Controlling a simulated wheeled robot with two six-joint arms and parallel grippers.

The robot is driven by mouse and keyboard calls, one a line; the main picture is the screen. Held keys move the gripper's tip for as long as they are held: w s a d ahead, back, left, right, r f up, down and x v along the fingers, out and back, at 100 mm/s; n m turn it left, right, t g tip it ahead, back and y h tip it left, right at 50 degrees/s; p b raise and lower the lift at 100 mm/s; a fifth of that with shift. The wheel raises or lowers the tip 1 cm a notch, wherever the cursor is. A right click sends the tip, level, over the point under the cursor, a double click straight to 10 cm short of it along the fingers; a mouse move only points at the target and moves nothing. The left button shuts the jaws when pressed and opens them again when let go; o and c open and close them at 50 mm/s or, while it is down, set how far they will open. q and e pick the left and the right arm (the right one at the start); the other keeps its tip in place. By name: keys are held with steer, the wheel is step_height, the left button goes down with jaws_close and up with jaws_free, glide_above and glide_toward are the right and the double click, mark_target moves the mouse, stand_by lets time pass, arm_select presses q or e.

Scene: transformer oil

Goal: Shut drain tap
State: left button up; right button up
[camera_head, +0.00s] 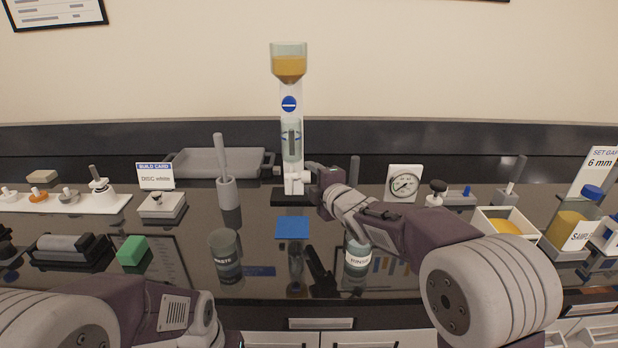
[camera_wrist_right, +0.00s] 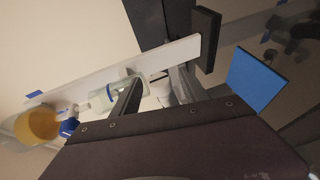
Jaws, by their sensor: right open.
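A tall white stand (camera_head: 290,108) rises at the middle back, with a funnel of amber oil (camera_head: 289,67) on top and a clear glass vessel (camera_head: 291,142) lower down. The white drain tap (camera_head: 296,183) is at the stand's foot, under the vessel. My right gripper (camera_head: 311,180) is open at the right side of the tap. In the right wrist view, the white tap part (camera_wrist_right: 161,90) shows between its two fingers; I cannot tell whether they touch it. The tap handle's position is partly hidden. My left arm is low at the left; its gripper is out of view.
A blue pad (camera_head: 292,228) lies in front of the stand. A grey cup with a rod (camera_head: 227,192) and a tray (camera_head: 217,163) are to the left. A dial gauge (camera_head: 404,184) and an oil box (camera_head: 506,226) are to the right. A jar (camera_head: 358,254) stands under my right forearm.

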steer(key=shift+x, duration=1.05)
jaws_close()
steer(key=r+g+p, duration=0.1)
steer(key=g+p, duration=0.1)
steer(key=p, duration=1.1)
steer(key=shift+r+m+g+h+p, duration=0.3)
steer(key=shift+r+m+p, duration=0.1)
steer(key=g+p, duration=0.2)
steer(key=p, duration=0.8)
steer(key=f+m+g+p, duration=0.1)
steer(key=p, duration=1)
steer(key=shift+s+f+g+h, duration=0.1)
steer(key=shift+g+h, duration=0.2)
steer(key=shift+g, duration=0.1)
steer(key=shift+f+p, duration=0.35)
steer(key=shift+p, duration=0.2)
